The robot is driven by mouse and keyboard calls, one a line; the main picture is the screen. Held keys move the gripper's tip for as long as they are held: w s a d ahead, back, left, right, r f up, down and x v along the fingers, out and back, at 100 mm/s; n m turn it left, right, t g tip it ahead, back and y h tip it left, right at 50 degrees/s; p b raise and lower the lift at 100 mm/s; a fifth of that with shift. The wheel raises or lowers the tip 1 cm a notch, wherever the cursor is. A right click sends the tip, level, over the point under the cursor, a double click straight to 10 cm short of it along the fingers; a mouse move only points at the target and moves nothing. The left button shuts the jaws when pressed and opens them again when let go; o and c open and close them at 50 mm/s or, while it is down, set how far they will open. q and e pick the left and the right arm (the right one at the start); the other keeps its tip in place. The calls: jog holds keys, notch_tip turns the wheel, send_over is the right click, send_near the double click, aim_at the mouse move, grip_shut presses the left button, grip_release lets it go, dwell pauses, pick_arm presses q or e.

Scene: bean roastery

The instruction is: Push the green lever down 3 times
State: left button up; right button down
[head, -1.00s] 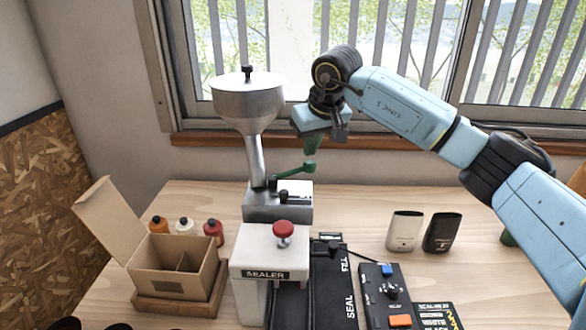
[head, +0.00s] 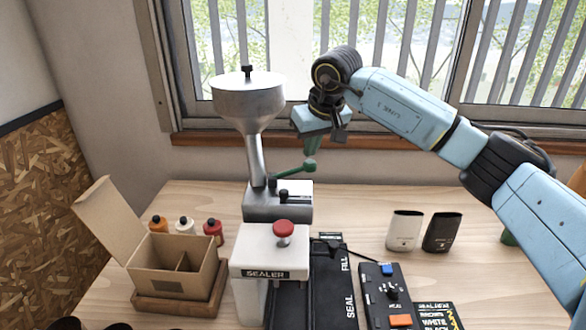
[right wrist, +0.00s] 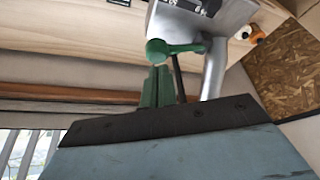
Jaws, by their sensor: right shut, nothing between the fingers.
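The green lever (head: 295,169) sticks out to the right from the base of the metal hopper machine (head: 278,204), with a round knob at its end. The lever also shows in the right wrist view (right wrist: 172,48). My right gripper (head: 311,151) is shut and empty, pointing down with its green fingertips just above the lever's knob. In the right wrist view the fingers (right wrist: 158,82) are together close to the knob; I cannot tell whether they touch it. My left gripper is not in view.
A white sealer (head: 262,250) with a red knob stands in front of the machine. An open cardboard box (head: 175,268) and several bottles stand left. A control box (head: 390,290), a white pouch (head: 404,230) and a black pouch (head: 441,232) are right.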

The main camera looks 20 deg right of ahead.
aim_at(311, 162)
jog(key=shift+f+b, duration=1.1)
jog(key=shift+f, duration=1)
notch_tip(311, 162, up, 6)
jog(key=p, duration=0.5)
jog(key=shift+r, duration=0.1)
dwell(1.1)
